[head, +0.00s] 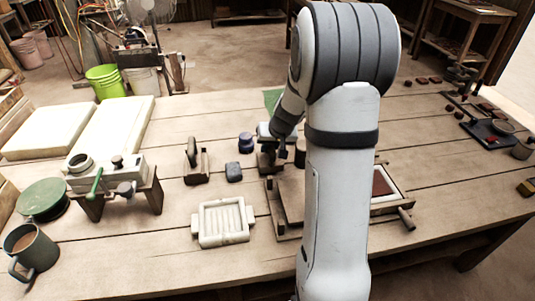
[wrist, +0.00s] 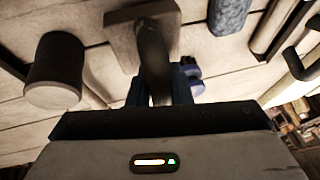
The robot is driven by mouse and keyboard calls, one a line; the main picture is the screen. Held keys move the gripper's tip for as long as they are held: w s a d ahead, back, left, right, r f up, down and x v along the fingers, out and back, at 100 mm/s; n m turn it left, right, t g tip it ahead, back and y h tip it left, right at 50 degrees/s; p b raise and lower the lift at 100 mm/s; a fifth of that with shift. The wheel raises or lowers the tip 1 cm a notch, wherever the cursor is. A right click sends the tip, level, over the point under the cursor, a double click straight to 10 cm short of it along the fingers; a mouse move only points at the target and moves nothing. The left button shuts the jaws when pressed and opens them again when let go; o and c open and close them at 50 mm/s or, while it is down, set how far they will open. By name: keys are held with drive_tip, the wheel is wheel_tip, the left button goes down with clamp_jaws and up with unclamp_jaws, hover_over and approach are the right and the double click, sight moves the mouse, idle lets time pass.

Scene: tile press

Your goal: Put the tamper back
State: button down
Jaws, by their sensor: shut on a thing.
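My gripper (head: 272,136) is above the middle of the workbench, partly hidden by my arm in the head view. It is shut on the tamper's dark handle. In the wrist view the handle (wrist: 152,55) stands between the bluish fingers (wrist: 158,88), and the tamper's square plate (wrist: 122,42) shows beyond them. In the head view the tamper (head: 268,161) is a small dark shape under the gripper. Whether its plate touches the bench or anything below cannot be told. No rest for the tamper can be made out with certainty.
A dark cylinder (head: 300,152) stands close right of the gripper; the wrist view shows it too (wrist: 55,72). To the left are a blue block (head: 233,172), a dark blue jar (head: 246,143) and a wooden holder (head: 196,172). A pale ribbed tray (head: 223,238) lies in front.

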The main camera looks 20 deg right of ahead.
drive_tip(key=shift+f, duration=1.15)
drive_tip(key=shift+f+b, duration=0.2)
drive_tip(key=shift+b, duration=0.2)
drive_tip(key=c, duration=1.3)
unclamp_jaws()
drive_tip(key=shift+r, duration=0.15)
